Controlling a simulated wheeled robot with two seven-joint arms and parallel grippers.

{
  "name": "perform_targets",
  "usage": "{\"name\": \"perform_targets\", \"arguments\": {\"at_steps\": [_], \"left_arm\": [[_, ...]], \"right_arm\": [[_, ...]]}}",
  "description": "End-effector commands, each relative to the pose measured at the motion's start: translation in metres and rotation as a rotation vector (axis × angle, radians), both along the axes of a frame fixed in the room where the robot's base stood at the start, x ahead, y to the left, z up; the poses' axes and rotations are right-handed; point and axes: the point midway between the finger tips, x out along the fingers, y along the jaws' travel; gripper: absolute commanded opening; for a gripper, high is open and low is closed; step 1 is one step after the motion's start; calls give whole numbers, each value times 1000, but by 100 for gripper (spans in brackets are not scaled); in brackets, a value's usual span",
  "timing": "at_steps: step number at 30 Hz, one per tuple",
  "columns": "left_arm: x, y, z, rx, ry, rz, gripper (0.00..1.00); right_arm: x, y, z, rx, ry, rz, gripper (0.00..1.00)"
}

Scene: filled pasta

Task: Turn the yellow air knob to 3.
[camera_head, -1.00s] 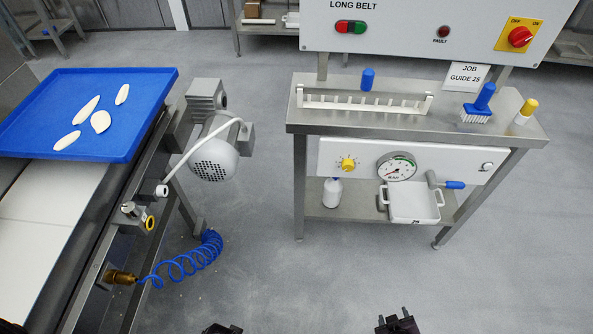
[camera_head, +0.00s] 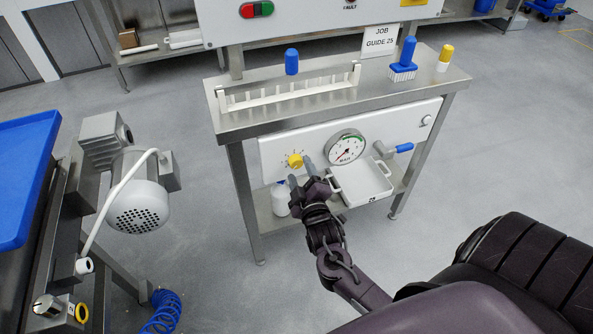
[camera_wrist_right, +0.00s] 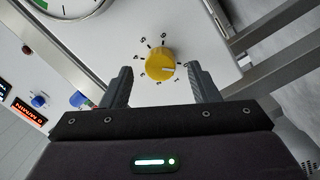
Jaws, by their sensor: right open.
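The yellow air knob (camera_head: 295,160) sits on the white front panel (camera_head: 275,152) under the steel bench, left of the round gauge. In the right wrist view the yellow knob (camera_wrist_right: 160,63) has a ring of printed numbers around it, and its white mark points right, toward the side near the 1. My right gripper (camera_head: 301,171) is open, its fingertips at the panel just by the knob. In the wrist view the fingers of the right gripper (camera_wrist_right: 160,72) stand either side of the knob with gaps; I see no contact. My left gripper is out of view.
The gauge (camera_head: 346,147) and a white tray (camera_head: 360,183) are right of the knob. A white bottle (camera_head: 280,202) stands below it. A steel bench top (camera_head: 235,118) overhangs the panel. A motor (camera_head: 137,195) is at left, with open floor between.

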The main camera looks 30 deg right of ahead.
Motion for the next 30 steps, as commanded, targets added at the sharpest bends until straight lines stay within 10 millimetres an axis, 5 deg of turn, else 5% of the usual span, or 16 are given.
{"name": "perform_targets", "arguments": {"at_steps": [14,24,30], "left_arm": [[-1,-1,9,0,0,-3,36],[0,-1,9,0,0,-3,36],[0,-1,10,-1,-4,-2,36]], "right_arm": [[17,-6,0,1,2,1,54],[16,-5,-1,1,2,1,10],[16,-5,0,13,-1,0,10]]}}
